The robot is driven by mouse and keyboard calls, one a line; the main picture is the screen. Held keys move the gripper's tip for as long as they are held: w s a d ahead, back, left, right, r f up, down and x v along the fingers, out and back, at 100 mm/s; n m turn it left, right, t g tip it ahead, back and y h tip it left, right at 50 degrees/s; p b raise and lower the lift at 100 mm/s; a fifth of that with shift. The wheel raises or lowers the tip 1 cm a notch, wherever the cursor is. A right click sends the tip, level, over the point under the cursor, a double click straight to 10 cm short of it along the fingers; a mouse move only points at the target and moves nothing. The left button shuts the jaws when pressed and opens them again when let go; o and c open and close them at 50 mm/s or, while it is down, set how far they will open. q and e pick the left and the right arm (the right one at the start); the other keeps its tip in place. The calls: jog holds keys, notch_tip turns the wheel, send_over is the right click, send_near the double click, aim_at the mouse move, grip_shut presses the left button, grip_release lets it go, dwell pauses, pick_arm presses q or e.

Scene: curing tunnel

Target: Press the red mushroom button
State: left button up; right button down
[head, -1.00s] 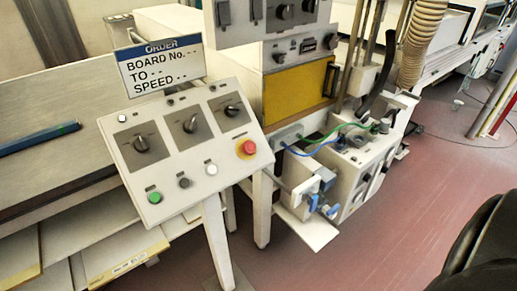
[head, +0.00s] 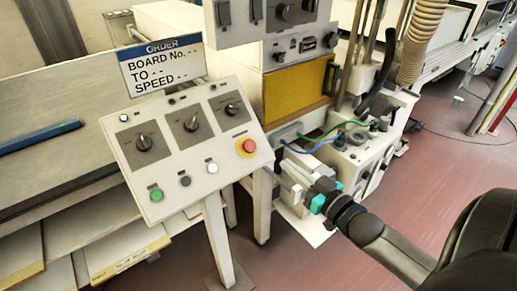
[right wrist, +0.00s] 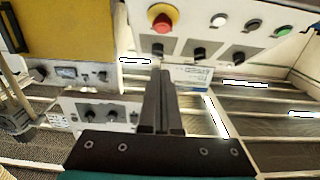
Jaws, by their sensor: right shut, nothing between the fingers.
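The red mushroom button (head: 248,146) sits on a yellow base at the right side of the tilted white control panel (head: 178,205). In the right wrist view the red button (right wrist: 162,20) shows near the top, beyond the fingertips. My right gripper (head: 286,165) is to the right of the panel and a little below the button's height in the head view, apart from it. Its fingers (right wrist: 160,74) are shut together and empty. My left gripper is not in view.
The panel also carries several black knobs, a green button (head: 156,195) and other small buttons. An order sign (head: 161,66) stands behind it. A yellow-fronted machine (head: 297,93) and a white box with green and blue cables (head: 350,133) are behind my right gripper.

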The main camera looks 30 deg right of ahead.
send_near(249, 141)
notch_tip(249, 141, up, 3)
jog(key=w, duration=0.2)
jog(key=shift+w+a+f+b, duration=0.15)
jog(key=shift+w+f+b, duration=0.35)
jog(key=shift+w+f, duration=0.3)
jog(key=shift+w+a+f+b, duration=0.15)
jog(key=shift+w+f+b, duration=0.4)
jog(key=shift+w, duration=0.4)
jog(key=shift+f, duration=0.1)
